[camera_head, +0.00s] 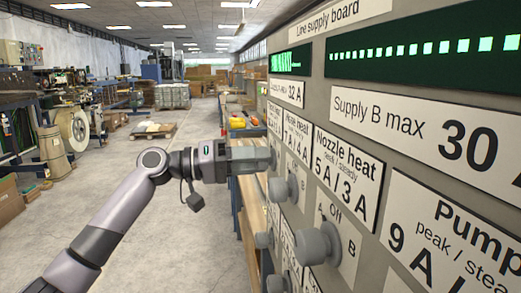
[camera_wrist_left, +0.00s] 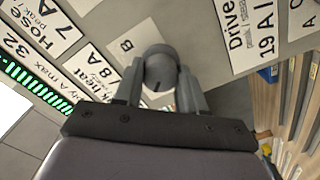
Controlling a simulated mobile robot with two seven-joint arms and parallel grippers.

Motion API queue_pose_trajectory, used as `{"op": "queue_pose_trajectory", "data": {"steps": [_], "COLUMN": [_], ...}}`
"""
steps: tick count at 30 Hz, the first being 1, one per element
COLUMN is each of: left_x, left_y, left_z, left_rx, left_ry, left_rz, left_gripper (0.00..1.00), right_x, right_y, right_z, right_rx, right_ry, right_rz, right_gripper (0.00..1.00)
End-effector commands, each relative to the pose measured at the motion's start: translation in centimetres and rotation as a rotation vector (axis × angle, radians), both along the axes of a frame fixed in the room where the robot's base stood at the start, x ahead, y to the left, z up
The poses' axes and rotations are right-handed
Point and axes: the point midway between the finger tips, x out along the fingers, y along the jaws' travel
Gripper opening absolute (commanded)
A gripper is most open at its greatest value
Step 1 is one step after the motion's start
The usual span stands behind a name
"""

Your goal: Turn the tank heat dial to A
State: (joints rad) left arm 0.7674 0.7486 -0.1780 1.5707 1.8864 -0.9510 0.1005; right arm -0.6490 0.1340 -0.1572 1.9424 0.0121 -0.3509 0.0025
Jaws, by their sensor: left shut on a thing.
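My left gripper (camera_head: 272,158) reaches the panel from the left and hides the dial there in the head view. In the left wrist view this gripper (camera_wrist_left: 160,88) is shut on a grey round dial (camera_wrist_left: 158,66), one finger on each side. The dial is beside a partly hidden label (camera_wrist_left: 100,72) reading "...k heat" and 8 A, which fits the tank heat dial. A letter B (camera_wrist_left: 126,45) shows next to it; its A and Off marks are hidden. A short dark line on the dial faces the gripper; its setting cannot be told. My right gripper is not in view.
Other dials stand out close by: one under the Hose heat label (camera_head: 290,190), one under Nozzle heat (camera_head: 318,245) with A, Off and B marks, and more lower down. Green bar displays (camera_head: 425,48) are above. Open floor (camera_head: 180,200) lies left of the panel.

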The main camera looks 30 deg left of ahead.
Motion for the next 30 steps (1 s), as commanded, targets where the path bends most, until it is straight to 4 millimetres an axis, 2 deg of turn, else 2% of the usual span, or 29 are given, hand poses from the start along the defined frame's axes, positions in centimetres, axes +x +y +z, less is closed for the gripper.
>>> {"op": "queue_pose_trajectory", "data": {"steps": [6,21,22,24,30], "left_x": [-0.23,-0.26,-0.26,-0.22,-0.12], "left_y": [-0.32,-0.35,-0.35,-0.31,-0.17], "left_z": [0.13,0.05,0.05,0.03,0.00], "left_rx": [-0.039,-0.049,-0.049,-0.049,-0.050], "left_ry": [0.051,0.065,0.065,0.065,0.065], "left_rz": [-0.012,-0.014,-0.014,-0.012,-0.006], "left_gripper": [0.09,0.09,0.46,0.66,0.66], "right_x": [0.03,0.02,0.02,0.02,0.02], "right_y": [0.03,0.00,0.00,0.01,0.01], "right_z": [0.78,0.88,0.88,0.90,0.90], "right_rx": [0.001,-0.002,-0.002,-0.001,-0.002], "right_ry": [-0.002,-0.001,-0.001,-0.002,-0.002], "right_rz": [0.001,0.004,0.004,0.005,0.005], "right_gripper": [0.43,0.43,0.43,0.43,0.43]}}
